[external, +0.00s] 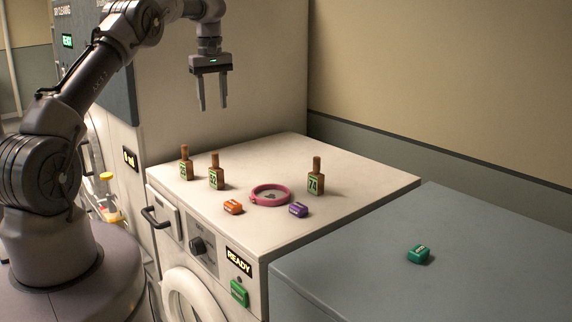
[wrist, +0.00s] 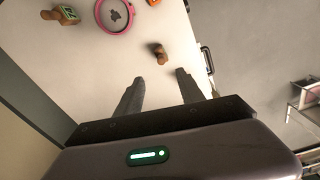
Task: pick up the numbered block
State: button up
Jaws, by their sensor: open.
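Three brown bottle-shaped pieces with green number labels stand on the white machine top. One reads 74 (external: 315,178), one seems to read 52 (external: 216,173), and the leftmost (external: 186,165) has a label too small to read. Small labelled blocks lie in front: an orange block (external: 233,207) and a purple block (external: 298,210). Their print is too small to read. My gripper (external: 212,106) is open and empty, high above the back left of the machine top. In the wrist view, a brown piece (wrist: 159,54) shows just beyond the open fingers (wrist: 160,77).
A pink ring (external: 251,197) lies mid-top; it also shows in the wrist view (wrist: 99,22). A green block (external: 418,254) sits on the grey surface (external: 350,275) at right. Another green piece (external: 239,293) is on the machine's front. A tall panel stands behind.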

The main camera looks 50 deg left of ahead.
jog(key=a+f+n, duration=0.1)
jog(key=a, duration=0.2)
jog(key=b, duration=0.1)
send_near(216, 168)
jog(key=shift+a+f, duration=0.65)
jog(key=shift+a, duration=0.25)
jog(key=f, duration=0.4)
jog(key=f+p, duration=0.1)
jog(key=f, duration=0.1)
jog(key=shift+w+d, duration=0.35)
jog(key=shift+d, duration=0.05)
jog(key=shift+s, duration=0.1)
jog(key=shift+c, duration=1.4)
grip_shut()
